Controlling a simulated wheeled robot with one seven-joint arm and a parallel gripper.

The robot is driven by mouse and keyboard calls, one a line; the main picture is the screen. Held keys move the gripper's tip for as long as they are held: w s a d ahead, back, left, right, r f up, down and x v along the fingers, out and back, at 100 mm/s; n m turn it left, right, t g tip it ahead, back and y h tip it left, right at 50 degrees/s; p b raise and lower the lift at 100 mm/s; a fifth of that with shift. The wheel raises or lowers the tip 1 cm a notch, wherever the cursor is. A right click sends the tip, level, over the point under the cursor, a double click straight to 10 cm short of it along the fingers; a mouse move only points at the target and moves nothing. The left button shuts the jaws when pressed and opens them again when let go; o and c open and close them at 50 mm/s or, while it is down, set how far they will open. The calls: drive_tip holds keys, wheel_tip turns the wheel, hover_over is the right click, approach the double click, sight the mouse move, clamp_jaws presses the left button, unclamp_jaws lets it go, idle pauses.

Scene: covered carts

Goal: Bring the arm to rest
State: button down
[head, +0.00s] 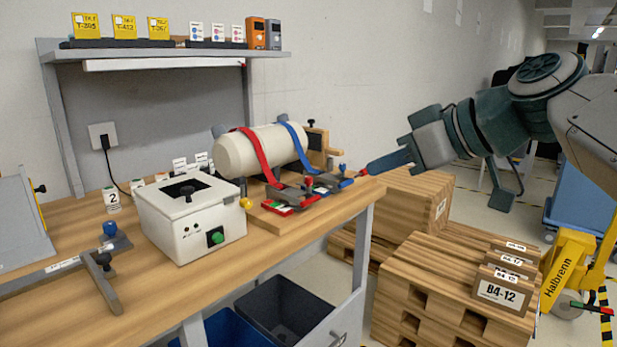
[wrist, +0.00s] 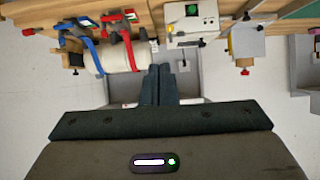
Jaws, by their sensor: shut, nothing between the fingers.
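My gripper (head: 372,167) is at the right end of the workbench (head: 245,277) in the head view, at the end of my dark green arm. Its fingers point left, toward the bench. In the wrist view my gripper (wrist: 160,68) shows with its two dark fingers side by side, shut with nothing between them. A white cylinder (head: 248,152) lies on a wooden board, with a red strap (head: 258,155) and a blue strap (head: 297,148) over it. In the wrist view the cylinder (wrist: 122,58) is to the upper left of the fingertips.
A white box (head: 180,235) with a green knob stands mid-bench. A shelf (head: 170,53) with yellow tags is behind. Dark and blue bins (head: 285,305) are below the bench. Wooden pallets with small cartons (head: 500,292) stand on the right. A yellow jack (head: 570,270) is beside them.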

drive_tip(key=s+d+f+m+g+h+p, duration=0.4)
drive_tip(key=s+f+m+h+p, duration=0.4)
drive_tip(key=p, duration=1.5)
drive_tip(key=s+f+m+g, duration=0.1)
drive_tip(key=s+f, duration=0.1)
drive_tip(key=s, duration=0.1)
drive_tip(key=shift+s+m+h, duration=0.15)
drive_tip(key=shift+m+h, duration=0.25)
drive_tip(key=shift+d, duration=0.1)
